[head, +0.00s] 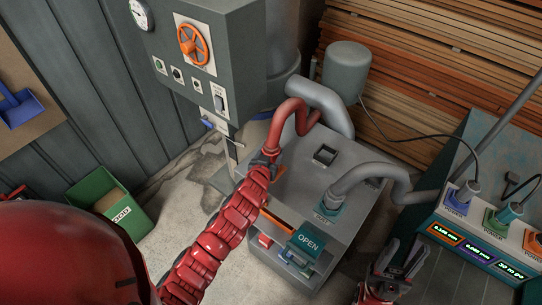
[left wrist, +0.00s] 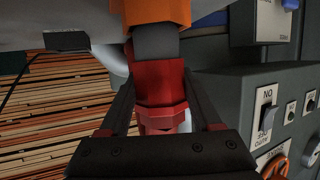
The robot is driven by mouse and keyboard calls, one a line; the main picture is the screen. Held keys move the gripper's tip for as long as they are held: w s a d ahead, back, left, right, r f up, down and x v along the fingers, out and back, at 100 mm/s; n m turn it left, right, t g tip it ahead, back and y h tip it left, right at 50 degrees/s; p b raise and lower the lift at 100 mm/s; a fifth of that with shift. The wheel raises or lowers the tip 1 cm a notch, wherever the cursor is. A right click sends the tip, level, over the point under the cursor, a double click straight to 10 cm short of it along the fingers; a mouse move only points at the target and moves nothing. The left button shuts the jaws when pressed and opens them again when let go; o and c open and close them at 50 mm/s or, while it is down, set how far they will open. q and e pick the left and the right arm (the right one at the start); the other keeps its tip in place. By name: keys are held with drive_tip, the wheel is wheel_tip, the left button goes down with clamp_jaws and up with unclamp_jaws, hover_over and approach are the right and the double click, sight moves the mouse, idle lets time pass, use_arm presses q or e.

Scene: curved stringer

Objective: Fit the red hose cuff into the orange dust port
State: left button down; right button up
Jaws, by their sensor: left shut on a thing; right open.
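The red hose cuff (left wrist: 158,82) stands between the fingers of my left gripper (left wrist: 160,95) in the left wrist view. My left gripper (head: 266,160) is shut on it. A dark grey end piece (left wrist: 156,42) lies between the red cuff and the orange dust port (left wrist: 165,10) at the top of that view. The grey piece meets the orange rim; I cannot tell how deep it sits. In the head view the gripper mostly hides the port, and the red hose (head: 291,115) arches up behind it. My right gripper (head: 402,258) is open and empty at the lower right.
A grey hose (head: 365,175) ends in a teal port on the grey cabinet (head: 345,160). A control box with an orange handwheel (head: 193,45) stands behind. A blue-grey console (head: 470,235) with plugs is at the right, and a green bin (head: 100,205) at the left.

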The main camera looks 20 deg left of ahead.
use_arm(q)
drive_tip(key=shift+f+p, duration=0.3)
drive_tip(key=shift+f, duration=0.9)
drive_tip(key=shift+f, duration=0.2)
drive_tip(key=shift+c, duration=0.4)
unclamp_jaws()
drive_tip(key=shift+s+r, duration=0.1)
drive_tip(key=shift+r, duration=0.1)
